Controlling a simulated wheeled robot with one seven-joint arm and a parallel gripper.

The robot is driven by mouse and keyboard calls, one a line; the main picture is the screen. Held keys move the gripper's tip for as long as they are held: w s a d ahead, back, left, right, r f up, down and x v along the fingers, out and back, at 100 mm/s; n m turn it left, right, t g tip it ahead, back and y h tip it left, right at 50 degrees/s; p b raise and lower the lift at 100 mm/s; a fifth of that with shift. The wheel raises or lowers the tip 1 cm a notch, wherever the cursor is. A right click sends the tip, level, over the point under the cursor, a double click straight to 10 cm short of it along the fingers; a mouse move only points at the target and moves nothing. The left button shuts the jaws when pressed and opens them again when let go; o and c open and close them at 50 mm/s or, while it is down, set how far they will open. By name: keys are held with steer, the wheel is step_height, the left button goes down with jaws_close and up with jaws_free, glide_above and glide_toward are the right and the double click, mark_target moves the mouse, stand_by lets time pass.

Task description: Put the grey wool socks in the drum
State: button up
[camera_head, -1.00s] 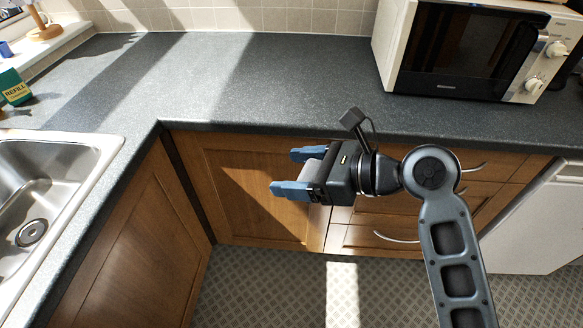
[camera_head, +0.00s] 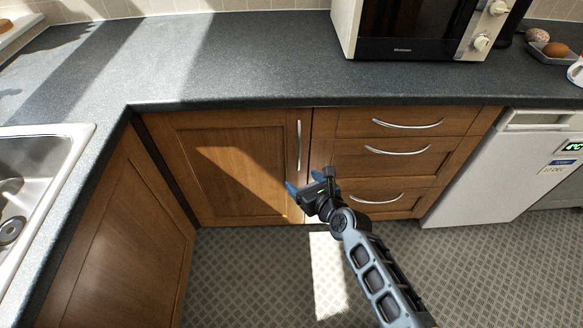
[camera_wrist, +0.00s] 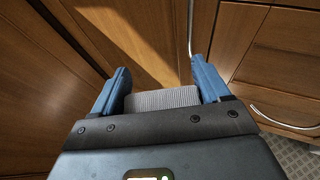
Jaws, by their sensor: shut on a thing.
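My gripper (camera_head: 303,187) is low in front of the wooden cupboard fronts, below the worktop. In the wrist view my gripper (camera_wrist: 162,84) has its two blue fingers shut on a grey ribbed cloth bundle, the grey wool socks (camera_wrist: 162,99). The socks sit between the fingers, close to the palm. No drum can be identified in either view.
A wooden cupboard door (camera_head: 225,165) and drawers (camera_head: 390,155) with metal handles stand close to my gripper. A white appliance (camera_head: 490,170) with a small display is at right. A microwave (camera_head: 420,30) stands on the worktop (camera_head: 240,70). A sink (camera_head: 40,170) is at left. The patterned floor (camera_head: 250,270) is clear.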

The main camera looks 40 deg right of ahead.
steer(key=s+d+f+m+h, duration=0.2)
steer(key=d+f+h, duration=0.1)
steer(key=f, duration=0.5)
steer(key=shift+d+m+g, duration=0.3)
steer(key=shift+d+m, duration=0.1)
steer(key=shift+d, duration=0.5)
steer(key=shift+w+f, duration=0.1)
